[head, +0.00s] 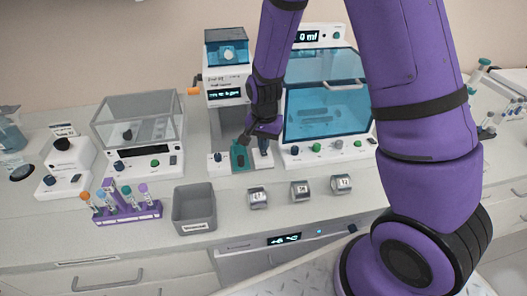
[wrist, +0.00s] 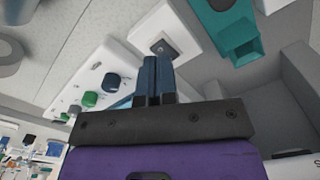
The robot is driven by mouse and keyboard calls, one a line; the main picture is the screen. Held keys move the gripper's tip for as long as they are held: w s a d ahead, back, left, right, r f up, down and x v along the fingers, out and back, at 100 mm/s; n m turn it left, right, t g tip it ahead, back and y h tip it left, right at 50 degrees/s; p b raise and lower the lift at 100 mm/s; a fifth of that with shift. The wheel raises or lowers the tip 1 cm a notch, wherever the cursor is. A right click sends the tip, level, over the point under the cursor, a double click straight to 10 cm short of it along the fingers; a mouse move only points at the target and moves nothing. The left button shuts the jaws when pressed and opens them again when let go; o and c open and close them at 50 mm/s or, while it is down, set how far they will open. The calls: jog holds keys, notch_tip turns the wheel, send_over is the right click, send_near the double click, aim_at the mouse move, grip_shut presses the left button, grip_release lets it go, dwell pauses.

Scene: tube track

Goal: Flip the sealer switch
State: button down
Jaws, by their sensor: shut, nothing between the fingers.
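The sealer (head: 228,85) is the tall white device with a lit display and an orange knob at its left side, at the back centre in the head view. A teal part (head: 239,157) sits at its foot; it also shows at the top right of the wrist view (wrist: 228,28). My gripper (head: 264,151) is shut and empty, pointing down just right of the teal part. In the wrist view its blue fingers (wrist: 153,60) lie together. Just past their tips is a small dark switch-like part (wrist: 162,47) on a white plate; I cannot tell whether they touch it.
A blue-windowed cabinet (head: 325,118) with several knobs stands close to the right. A clear-lidded device (head: 138,120) is on the left. A purple tube rack (head: 128,212), a grey bin (head: 194,208) and small labelled containers (head: 300,190) stand in front.

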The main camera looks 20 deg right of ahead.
jog(key=shift+f, duration=1.2)
dwell(1.3)
jog(key=shift+r, duration=3.5)
notch_tip(320, 180, up, 10)
jog(key=n+t, duration=0.1)
jog(key=n, duration=0.1)
send_over(264, 154)
jog(key=s+d, duration=0.2)
jog(key=s, duration=0.1)
jog(key=s+d+r+n+t, duration=0.1)
jog(key=s+d+r+n, duration=0.1)
jog(key=s+r, duration=0.45)
jog(key=s+d+r+n+t, duration=0.2)
jog(key=s+r, duration=0.4)
jog(key=r, duration=0.2)
jog(key=s+d+r+n+t, duration=0.1)
jog(key=s+r+n, duration=0.1)
jog(key=s, duration=0.6)
jog(key=shift+s+r, duration=0.3)
jog(key=shift+r, duration=0.35)
